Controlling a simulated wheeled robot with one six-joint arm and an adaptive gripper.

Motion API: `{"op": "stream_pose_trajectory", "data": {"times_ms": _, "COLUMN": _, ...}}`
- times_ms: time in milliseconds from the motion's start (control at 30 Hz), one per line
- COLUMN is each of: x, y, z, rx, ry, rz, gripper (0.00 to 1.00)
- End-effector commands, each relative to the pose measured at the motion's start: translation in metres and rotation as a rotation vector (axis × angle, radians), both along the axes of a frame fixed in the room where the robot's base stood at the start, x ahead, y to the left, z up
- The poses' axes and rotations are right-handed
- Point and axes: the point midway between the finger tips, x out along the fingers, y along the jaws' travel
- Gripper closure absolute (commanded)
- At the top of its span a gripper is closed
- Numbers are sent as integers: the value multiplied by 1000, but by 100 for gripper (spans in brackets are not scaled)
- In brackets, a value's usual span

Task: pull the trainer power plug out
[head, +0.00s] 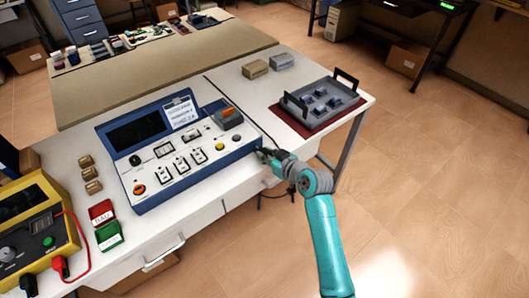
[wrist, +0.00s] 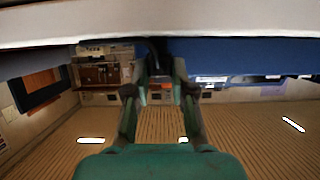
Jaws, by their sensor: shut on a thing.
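The blue-and-white trainer (head: 150,155) sits on the white bench, with a dark screen, switches and knobs on its sloped panel. My gripper (head: 266,153) is at the trainer's right side, low near the bench top. In the wrist view my gripper (wrist: 160,92) has its two fingers closed in on a small dark piece, the power plug (wrist: 153,66), at the blue side of the trainer (wrist: 225,52). The plug is mostly hidden by the fingers; I cannot tell how far it sits in its socket. A dark cable hangs below the bench edge in the head view.
A grey tray (head: 296,98) with black handles stands on a red mat (head: 285,121) to the right. Two small boxes (head: 255,69) lie behind it. A yellow meter (head: 33,235) and red and green boxes (head: 108,235) stand at left.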

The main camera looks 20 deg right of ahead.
Motion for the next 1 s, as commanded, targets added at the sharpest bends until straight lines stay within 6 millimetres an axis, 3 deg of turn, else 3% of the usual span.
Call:
{"op": "stream_pose_trajectory", "data": {"times_ms": 33, "x": -1, "y": 0, "z": -2, "rx": 0, "ry": 4, "rz": 0, "gripper": 100}}
{"op": "stream_pose_trajectory", "data": {"times_ms": 67, "x": -1, "y": 0, "z": -2, "rx": 0, "ry": 4, "rz": 0, "gripper": 72}}
{"op": "stream_pose_trajectory", "data": {"times_ms": 133, "x": -1, "y": 0, "z": -2, "rx": 0, "ry": 4, "rz": 0, "gripper": 54}}
{"op": "stream_pose_trajectory", "data": {"times_ms": 167, "x": -1, "y": 0, "z": -2, "rx": 0, "ry": 4, "rz": 0, "gripper": 50}}
{"op": "stream_pose_trajectory", "data": {"times_ms": 567, "x": -6, "y": -2, "z": 1, "rx": 0, "ry": 3, "rz": 0, "gripper": 50}}
{"op": "stream_pose_trajectory", "data": {"times_ms": 1000, "x": -75, "y": -26, "z": 31, "rx": 1, "ry": 2, "rz": -4, "gripper": 50}}
